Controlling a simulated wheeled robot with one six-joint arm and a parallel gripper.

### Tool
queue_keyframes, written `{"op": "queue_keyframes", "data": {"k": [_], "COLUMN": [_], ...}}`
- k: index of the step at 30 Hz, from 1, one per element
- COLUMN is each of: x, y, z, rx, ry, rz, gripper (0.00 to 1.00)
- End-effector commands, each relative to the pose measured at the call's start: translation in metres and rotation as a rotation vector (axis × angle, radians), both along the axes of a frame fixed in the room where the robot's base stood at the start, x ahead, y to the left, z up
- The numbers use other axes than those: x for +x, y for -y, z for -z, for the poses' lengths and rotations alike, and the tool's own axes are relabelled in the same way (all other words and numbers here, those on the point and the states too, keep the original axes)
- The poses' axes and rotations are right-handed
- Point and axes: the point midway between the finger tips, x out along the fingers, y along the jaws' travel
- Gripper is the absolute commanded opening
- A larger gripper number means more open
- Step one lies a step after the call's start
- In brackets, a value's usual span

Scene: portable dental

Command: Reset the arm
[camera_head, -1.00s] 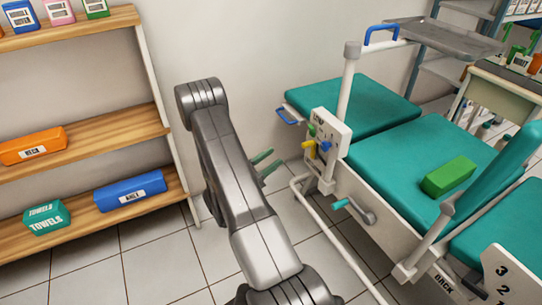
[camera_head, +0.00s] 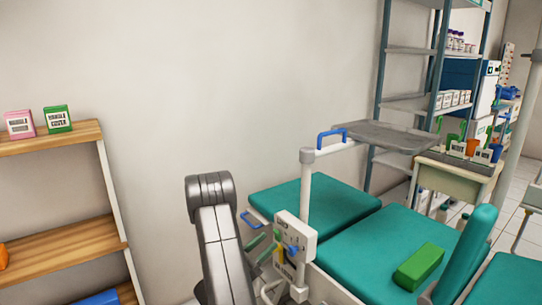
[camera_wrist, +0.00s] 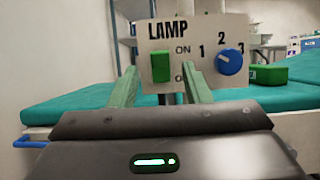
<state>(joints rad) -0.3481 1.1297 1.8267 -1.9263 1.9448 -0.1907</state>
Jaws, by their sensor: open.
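My gripper (camera_head: 266,244) has green fingers and shows beside my grey arm, left of the white control panel (camera_head: 298,235) on the green chair. In the wrist view, the fingers of my gripper (camera_wrist: 159,70) stand apart with nothing held between them. Beyond them is the panel (camera_wrist: 222,38) marked LAMP, with a green switch (camera_wrist: 161,67) and a blue knob (camera_wrist: 229,62) under the numbers 1, 2, 3. The switch shows between the fingertips; whether anything touches the panel cannot be told. The lower arm is cut off by the frame's bottom edge.
The green chair (camera_head: 350,255) fills the right side and carries a green box (camera_head: 419,266). A grey tray (camera_head: 392,136) is fixed above it. A wooden shelf (camera_head: 62,240) stands at the left, with bare wall between. A metal rack (camera_head: 386,72) stands behind.

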Motion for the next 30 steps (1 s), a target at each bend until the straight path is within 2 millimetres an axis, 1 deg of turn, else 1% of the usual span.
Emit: {"op": "queue_keyframes", "data": {"k": [1,3,7,11,20,23,26,30], "x": [0.004,0.008,0.013,0.015,0.015,0.013,0.009,-0.003], "y": [0.007,0.012,0.019,0.022,0.021,0.018,0.011,-0.006], "z": [-0.002,-0.006,-0.01,-0.012,-0.012,-0.011,-0.007,0.002], "rx": [0.001,0.001,-0.001,-0.001,0.002,0.001,-0.002,-0.001], "ry": [0.002,0.003,0.001,0.0,-0.002,-0.002,0.0,-0.003], "rz": [0.005,0.003,0.002,0.0,0.0,0.0,-0.003,-0.005], "gripper": [0.44,0.44,0.44,0.44,0.44,0.44,0.44,0.44]}}
